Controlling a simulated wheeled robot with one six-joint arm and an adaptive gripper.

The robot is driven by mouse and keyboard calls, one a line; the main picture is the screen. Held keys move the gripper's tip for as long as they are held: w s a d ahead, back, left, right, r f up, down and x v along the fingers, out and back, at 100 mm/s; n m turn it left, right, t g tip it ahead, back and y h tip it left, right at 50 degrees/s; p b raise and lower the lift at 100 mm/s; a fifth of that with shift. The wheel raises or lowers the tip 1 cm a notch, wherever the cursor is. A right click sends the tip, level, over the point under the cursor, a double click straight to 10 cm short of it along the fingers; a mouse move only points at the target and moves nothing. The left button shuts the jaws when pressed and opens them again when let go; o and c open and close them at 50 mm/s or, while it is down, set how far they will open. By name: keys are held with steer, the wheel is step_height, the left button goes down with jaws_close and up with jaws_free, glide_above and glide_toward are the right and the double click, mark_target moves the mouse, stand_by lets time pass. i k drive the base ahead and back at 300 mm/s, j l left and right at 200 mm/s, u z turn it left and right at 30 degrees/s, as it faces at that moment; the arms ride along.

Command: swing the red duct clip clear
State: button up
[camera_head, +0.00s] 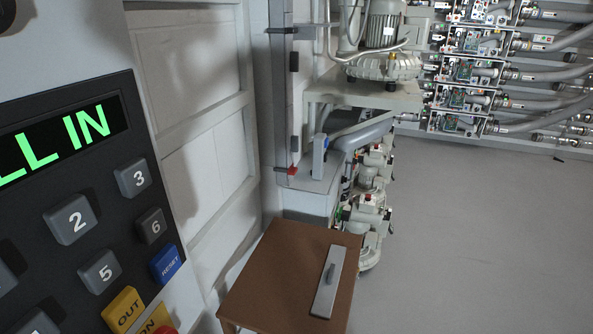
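A small red piece (291,171), which looks like the red duct clip, sits low on a pale vertical duct (281,100) left of the picture's middle. A thin dark strap runs left from it across the duct. It is too small to tell whether the clip is open or closed. My gripper is not in this view.
A brown-topped table (262,283) with a flat grey handled plate (328,281) stands in front below the clip. A keypad panel (90,200) fills the left. Blowers (384,60) and pipe racks (480,70) stand behind. Grey floor (480,230) at right is clear.

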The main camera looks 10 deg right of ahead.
mark_target(292, 170)
steer(key=i+l, duration=0.1)
steer(key=l, duration=1.25)
steer(key=i+l, duration=0.85)
steer(key=i+j, duration=0.1)
steer(key=i, duration=0.25)
steer(key=i+j, duration=0.1)
steer(key=i, duration=0.2)
